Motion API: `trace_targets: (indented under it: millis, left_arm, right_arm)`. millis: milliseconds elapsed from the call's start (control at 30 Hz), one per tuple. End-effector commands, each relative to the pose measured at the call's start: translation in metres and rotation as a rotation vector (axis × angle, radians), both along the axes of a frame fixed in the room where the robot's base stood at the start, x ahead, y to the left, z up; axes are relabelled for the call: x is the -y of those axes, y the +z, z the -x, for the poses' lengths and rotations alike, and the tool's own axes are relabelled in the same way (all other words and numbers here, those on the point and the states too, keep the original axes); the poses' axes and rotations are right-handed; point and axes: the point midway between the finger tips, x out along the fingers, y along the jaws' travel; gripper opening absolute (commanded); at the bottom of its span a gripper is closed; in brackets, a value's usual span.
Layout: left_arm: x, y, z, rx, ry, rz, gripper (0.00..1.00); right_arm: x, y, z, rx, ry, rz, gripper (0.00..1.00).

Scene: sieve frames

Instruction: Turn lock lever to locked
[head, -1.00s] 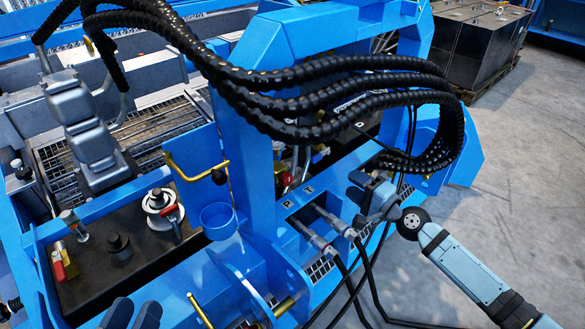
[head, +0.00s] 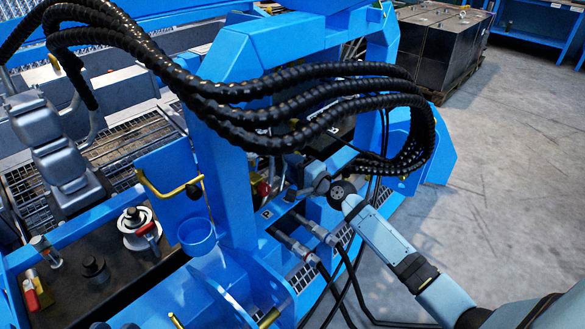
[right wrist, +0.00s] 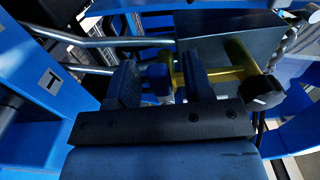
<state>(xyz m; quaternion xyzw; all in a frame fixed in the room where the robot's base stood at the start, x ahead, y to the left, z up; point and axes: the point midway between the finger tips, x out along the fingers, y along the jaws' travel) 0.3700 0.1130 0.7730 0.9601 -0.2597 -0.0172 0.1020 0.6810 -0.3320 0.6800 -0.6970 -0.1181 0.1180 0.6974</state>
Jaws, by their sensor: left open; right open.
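A yellow bar with a black knob (right wrist: 262,92) crosses close beyond the fingertips of my right gripper (right wrist: 159,72) in the right wrist view. It looks like the lock lever, but I see no label on it. The right finger overlaps part of the bar, and a small blue part shows between the fingers. My right gripper is open; in the head view its fingers (head: 297,170) reach inside the blue frame under the hoses, and contact cannot be told. My left gripper (head: 115,325) is open, only its dark tips showing at the bottom edge.
Thick black hoses (head: 300,105) arch over the right gripper. Metal couplings (head: 305,240) with black lines sit just below it. Open floor (head: 500,180) lies right.

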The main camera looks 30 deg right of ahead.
Motion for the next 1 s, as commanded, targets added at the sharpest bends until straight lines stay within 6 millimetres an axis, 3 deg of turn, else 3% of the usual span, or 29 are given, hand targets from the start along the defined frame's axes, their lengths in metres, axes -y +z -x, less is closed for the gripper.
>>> trace_targets:
  millis: [267,467,767,1000]
  left_arm:
    - [0.0,0.0,0.0,0.0,-0.001,0.0,0.43]
    - [0.0,0.0,0.0,0.001,-0.001,-0.001,0.43]
    - [0.0,-0.004,0.0,-0.004,-0.003,-0.004,0.43]
    - [0.001,-0.022,0.002,-0.047,-0.017,-0.023,0.43]
  right_arm:
    - [0.0,0.0,-0.001,0.0,0.0,0.0,0.47]
    - [0.0,0.0,-0.001,0.0,0.0,0.001,0.01]
    - [0.0,-0.002,-0.001,0.007,0.0,0.022,0.0]
    - [0.0,-0.01,-0.001,0.044,0.0,0.129,0.0]
